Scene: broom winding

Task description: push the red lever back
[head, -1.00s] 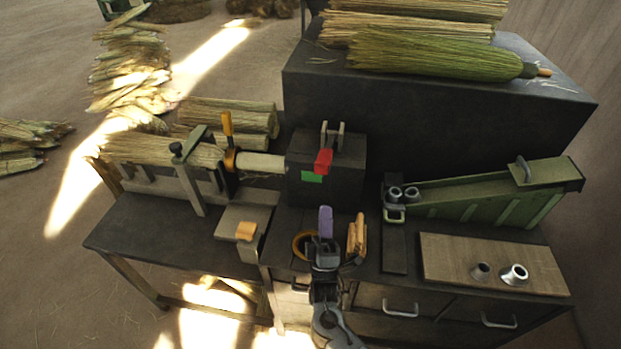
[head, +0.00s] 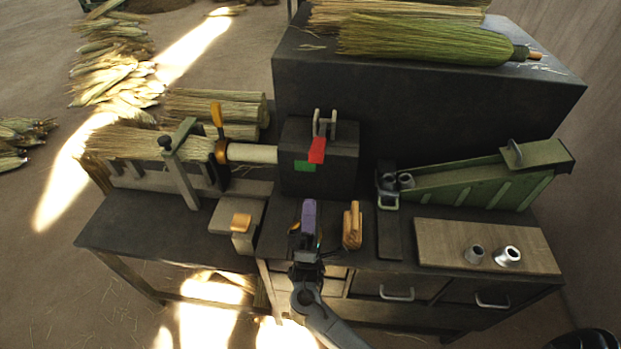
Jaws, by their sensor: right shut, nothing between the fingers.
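The red lever (head: 317,150) sits on the front upper part of the dark machine box (head: 345,172), just in front of a pale two-pronged bracket (head: 324,123). A green patch shows beside it on the box front. My right gripper (head: 308,216) is in front of the box and below the lever in the picture, apart from it. Its purple fingers are together, pointing toward the box, with nothing held. My left gripper is not in view.
A wooden-handled item (head: 352,226) lies right of my gripper; a yellow ring (head: 293,229) is partly hidden behind it. A wooden board (head: 478,246) with two metal sockets and a green trough (head: 480,180) stand at right. Straw (head: 150,146) lies left.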

